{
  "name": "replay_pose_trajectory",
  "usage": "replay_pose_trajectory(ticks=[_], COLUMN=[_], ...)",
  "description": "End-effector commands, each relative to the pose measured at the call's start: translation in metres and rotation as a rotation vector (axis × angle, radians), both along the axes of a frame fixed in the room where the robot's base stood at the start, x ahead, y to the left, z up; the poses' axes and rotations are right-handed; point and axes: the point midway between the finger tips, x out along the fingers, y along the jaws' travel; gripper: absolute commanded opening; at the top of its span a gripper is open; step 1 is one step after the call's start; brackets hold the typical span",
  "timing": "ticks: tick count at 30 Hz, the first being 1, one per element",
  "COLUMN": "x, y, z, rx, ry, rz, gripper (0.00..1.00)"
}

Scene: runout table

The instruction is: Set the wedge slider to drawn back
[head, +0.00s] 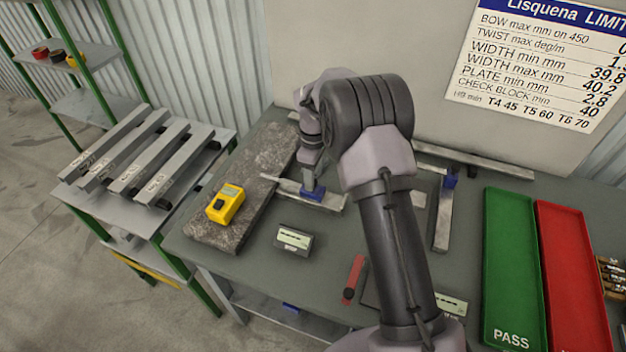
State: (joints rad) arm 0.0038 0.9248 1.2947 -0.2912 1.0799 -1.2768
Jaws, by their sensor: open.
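A blue block (313,193) sits on a flat steel bar (332,203) near the middle of the table; it looks like the wedge slider, but I cannot read its setting. My gripper (309,185) points down right at the blue block, its jaws open. The fingertips are small and partly hidden by my wrist, so I cannot tell whether they touch the block. A second blue piece (450,179) is on another steel bar (443,218) to the right of my arm.
A yellow instrument (225,203) stands on a dark stone slab (215,232) at left. A small display box (294,239) and a red-handled tool (353,279) lie in front. Green (511,270) and red (572,280) trays fill the right. Steel bars (160,172) rest on a side rack.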

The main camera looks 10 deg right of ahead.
Motion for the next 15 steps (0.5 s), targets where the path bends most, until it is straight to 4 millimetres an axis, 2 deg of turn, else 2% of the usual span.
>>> replay_pose_trajectory(ticks=[3,11,15], x=[0.0,0.0,0.0], y=[0.0,0.0,0.0], z=[-0.0105,-0.0116,-0.0114], rx=[0.0,-0.001,-0.001], ry=[0.0,-0.001,-0.001], rz=[0.001,0.0,0.0], gripper=[0.48,0.48,0.23])
